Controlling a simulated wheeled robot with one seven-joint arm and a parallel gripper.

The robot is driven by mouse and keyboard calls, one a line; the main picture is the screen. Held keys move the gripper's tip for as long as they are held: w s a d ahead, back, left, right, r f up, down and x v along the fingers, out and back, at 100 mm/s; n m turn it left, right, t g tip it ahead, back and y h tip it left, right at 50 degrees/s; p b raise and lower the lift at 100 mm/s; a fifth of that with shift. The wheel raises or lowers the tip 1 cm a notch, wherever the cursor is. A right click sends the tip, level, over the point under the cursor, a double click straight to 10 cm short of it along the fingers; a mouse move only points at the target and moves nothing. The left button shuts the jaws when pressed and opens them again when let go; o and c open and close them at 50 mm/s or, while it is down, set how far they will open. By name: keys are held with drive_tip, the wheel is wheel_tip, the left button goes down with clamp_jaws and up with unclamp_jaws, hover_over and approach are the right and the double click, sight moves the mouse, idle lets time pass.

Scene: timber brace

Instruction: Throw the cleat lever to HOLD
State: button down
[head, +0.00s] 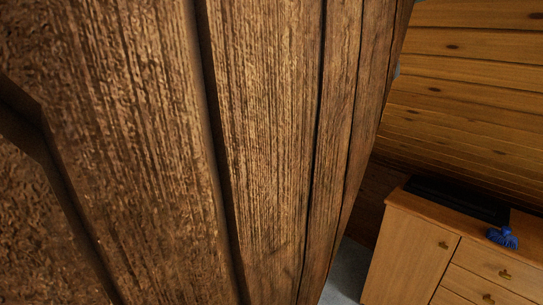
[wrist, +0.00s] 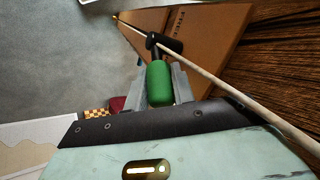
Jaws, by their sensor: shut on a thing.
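In the wrist view, my gripper (wrist: 161,86) has its two grey fingers on either side of a green handle (wrist: 159,80) and is shut on it. The green handle joins a black piece (wrist: 166,43) at its far end; together they look like the cleat lever. A pale cord or rod (wrist: 235,95) runs diagonally past the black piece. Behind is a brown board (wrist: 215,25) with small dark lettering, too small to read, so I cannot tell the lever's setting. Neither gripper nor lever shows in the head view.
Large timber planks (head: 265,130) fill most of the head view, very close. A wooden cabinet (head: 405,250) with a blue object (head: 502,237) on top stands at lower right. In the wrist view, a checkered item (wrist: 96,113) and a dark red item (wrist: 117,104) lie left of the gripper.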

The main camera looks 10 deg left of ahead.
drive_tip(key=c, duration=1.5)
unclamp_jaws()
drive_tip(key=shift+o, duration=0.2)
drive_tip(key=p+v, duration=0.5)
drive_tip(key=v, duration=1.2)
drive_tip(key=shift+w+r+p, duration=0.15)
drive_tip(key=shift+w+p, duration=0.05)
drive_tip(key=shift+p, duration=0.1)
